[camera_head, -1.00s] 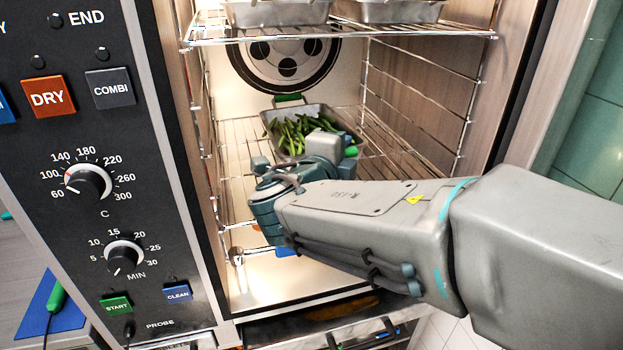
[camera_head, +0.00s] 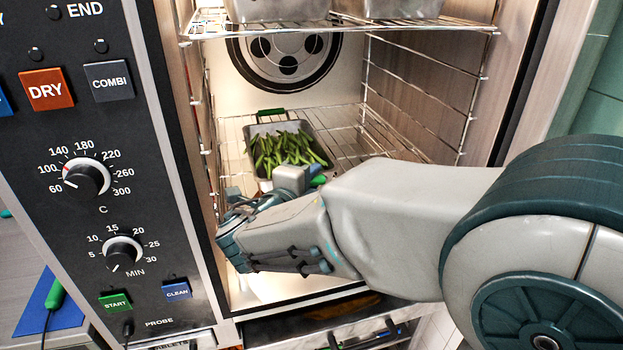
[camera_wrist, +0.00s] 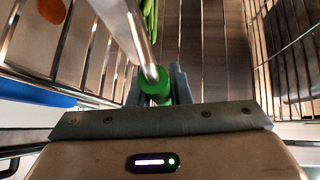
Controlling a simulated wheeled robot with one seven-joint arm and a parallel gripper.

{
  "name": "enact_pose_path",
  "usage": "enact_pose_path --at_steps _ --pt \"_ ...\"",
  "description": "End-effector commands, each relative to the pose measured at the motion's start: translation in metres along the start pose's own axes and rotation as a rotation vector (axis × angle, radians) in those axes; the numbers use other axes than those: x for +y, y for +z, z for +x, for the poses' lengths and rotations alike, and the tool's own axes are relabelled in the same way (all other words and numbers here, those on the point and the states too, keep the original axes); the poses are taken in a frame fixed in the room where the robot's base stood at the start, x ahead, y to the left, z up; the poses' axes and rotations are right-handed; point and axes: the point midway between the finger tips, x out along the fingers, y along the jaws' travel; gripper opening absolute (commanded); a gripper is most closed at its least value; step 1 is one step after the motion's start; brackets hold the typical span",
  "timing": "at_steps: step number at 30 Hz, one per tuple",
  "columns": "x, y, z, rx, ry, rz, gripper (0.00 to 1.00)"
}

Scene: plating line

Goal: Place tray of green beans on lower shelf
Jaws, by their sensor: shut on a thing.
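The metal tray (camera_head: 283,125) of green beans (camera_head: 288,150) is inside the oven, over the lower wire shelf (camera_head: 350,128). I cannot tell whether it rests on the wires or hovers just above them. Its far green handle (camera_head: 271,113) points to the back of the oven. My gripper (camera_head: 300,180) is at the tray's near end, largely hidden by my own wrist in the head view. In the wrist view, my gripper (camera_wrist: 155,88) is shut on the near green handle (camera_wrist: 155,86), with the tray's rim (camera_wrist: 140,38) and a few beans (camera_wrist: 150,15) beyond.
An upper wire shelf (camera_head: 340,27) holds metal trays (camera_head: 275,10) above. Side rack rails (camera_head: 425,95) line the oven's right wall. The control panel (camera_head: 90,150) stands close on the left. The lower shelf's right part is bare.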

Motion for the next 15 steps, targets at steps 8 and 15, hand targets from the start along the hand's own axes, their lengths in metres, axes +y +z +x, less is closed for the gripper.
enact_pose_path --at_steps 8,15 --pt "0.000 0.000 0.000 0.000 0.001 -0.001 0.39" --pt "-0.001 0.000 -0.010 -0.002 0.001 0.001 0.39"
